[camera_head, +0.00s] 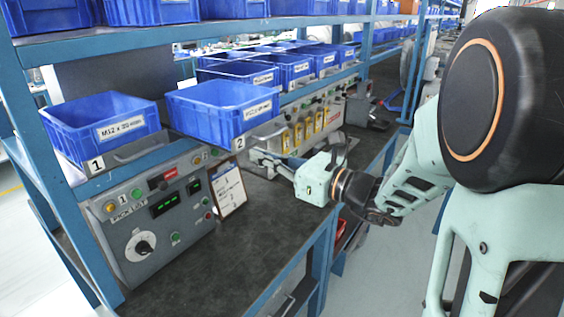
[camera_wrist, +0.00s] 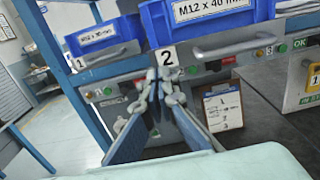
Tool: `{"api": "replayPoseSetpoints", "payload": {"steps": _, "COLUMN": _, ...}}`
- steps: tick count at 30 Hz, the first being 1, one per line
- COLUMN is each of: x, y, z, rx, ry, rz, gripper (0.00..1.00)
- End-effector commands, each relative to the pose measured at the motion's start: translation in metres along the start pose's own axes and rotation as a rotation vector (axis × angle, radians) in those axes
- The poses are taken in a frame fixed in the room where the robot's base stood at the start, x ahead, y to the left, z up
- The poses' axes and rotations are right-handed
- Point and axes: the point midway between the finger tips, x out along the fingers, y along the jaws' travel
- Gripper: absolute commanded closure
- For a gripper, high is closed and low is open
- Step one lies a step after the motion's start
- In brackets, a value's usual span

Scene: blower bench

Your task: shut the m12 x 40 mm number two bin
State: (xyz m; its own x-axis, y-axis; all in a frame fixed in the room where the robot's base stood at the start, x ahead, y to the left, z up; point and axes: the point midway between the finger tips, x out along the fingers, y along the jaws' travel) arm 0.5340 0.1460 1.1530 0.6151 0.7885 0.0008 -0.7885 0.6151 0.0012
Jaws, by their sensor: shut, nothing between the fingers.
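The number two bin (camera_head: 215,122) is a blue open-top box on a grey drawer front with a "2" plate and a bar handle (camera_head: 268,134). It sits out past the shelf edge, over the bench. In the wrist view the bin (camera_wrist: 152,26) fills the top, its label reading "M12 x 40 mm", with its handle (camera_wrist: 240,46) at right. My gripper (camera_head: 256,156) is shut and empty, just below and in front of the drawer front. In the wrist view my gripper (camera_wrist: 160,82) has its fingertips together just under the "2" plate; contact cannot be told.
The number one bin (camera_head: 82,125), labelled M12 x 30 mm, stands at left. Below are a control panel (camera_head: 150,225) with a dial and buttons, and a clipboard (camera_head: 230,191). A blue shelf post (camera_head: 45,150) rises at left. The dark bench top (camera_head: 225,260) is mostly clear in front.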

Motion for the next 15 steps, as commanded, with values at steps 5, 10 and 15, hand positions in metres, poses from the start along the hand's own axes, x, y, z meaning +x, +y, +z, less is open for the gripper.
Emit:
{"api": "replayPoseSetpoints", "payload": {"steps": 5, "x": 0.028, "y": 0.001, "z": 0.000, "rx": 0.000, "ry": 0.000, "rz": 0.003, "gripper": 1.00}}
{"api": "replayPoseSetpoints", "payload": {"steps": 10, "x": 0.041, "y": 0.000, "z": 0.000, "rx": -0.001, "ry": 0.001, "rz": 0.001, "gripper": 1.00}}
{"api": "replayPoseSetpoints", "payload": {"steps": 15, "x": 0.043, "y": 0.000, "z": 0.000, "rx": -0.001, "ry": 0.001, "rz": 0.000, "gripper": 1.00}}
